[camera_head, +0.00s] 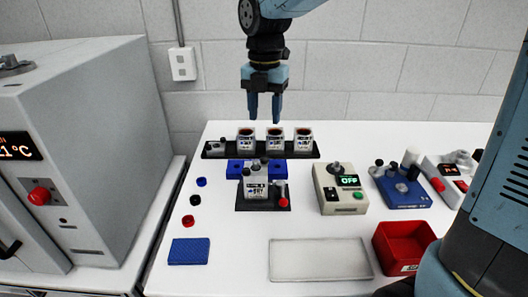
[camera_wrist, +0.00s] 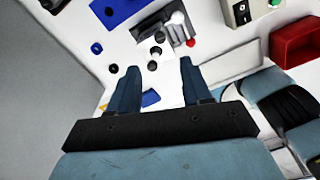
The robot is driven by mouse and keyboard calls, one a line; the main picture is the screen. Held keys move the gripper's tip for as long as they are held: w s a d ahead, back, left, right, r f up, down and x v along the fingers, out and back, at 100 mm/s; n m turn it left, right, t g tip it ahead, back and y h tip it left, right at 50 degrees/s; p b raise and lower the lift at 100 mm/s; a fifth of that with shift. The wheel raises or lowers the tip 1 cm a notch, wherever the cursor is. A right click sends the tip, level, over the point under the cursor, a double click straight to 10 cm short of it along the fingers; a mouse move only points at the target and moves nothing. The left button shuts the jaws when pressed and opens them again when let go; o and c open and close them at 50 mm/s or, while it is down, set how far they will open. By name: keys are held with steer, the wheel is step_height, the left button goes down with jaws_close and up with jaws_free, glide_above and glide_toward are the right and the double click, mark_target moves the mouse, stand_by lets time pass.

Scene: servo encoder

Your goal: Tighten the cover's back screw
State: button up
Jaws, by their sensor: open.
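My gripper (camera_head: 265,117) hangs fingers down, open and empty, in front of the back wall and above the table's rear. In the wrist view my gripper (camera_wrist: 159,68) shows two blue fingers apart with nothing held between them. A white servo unit (camera_head: 256,190) with a printed label stands upright on a dark fixture (camera_head: 250,207) at the table's middle. Several dark round knobs or screw heads (camera_head: 256,167) show at its top. Dark round tops (camera_wrist: 154,52) also show beyond the fingertips in the wrist view. I cannot tell which one is the cover's back screw.
A black rack (camera_head: 312,156) with several white units is at the back; a blue block (camera_head: 234,172) lies before it. Right are a beige "OFF" box (camera_head: 328,205), a blue fixture (camera_head: 410,200) and a red bin (camera_head: 385,255). A pale tray (camera_head: 320,278) lies in front.

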mark_target(265, 158)
step_height(265, 158, down, 12)
steer(key=shift+r, duration=0.1)
stand_by(0.4)
steer(key=shift+c, duration=0.2)
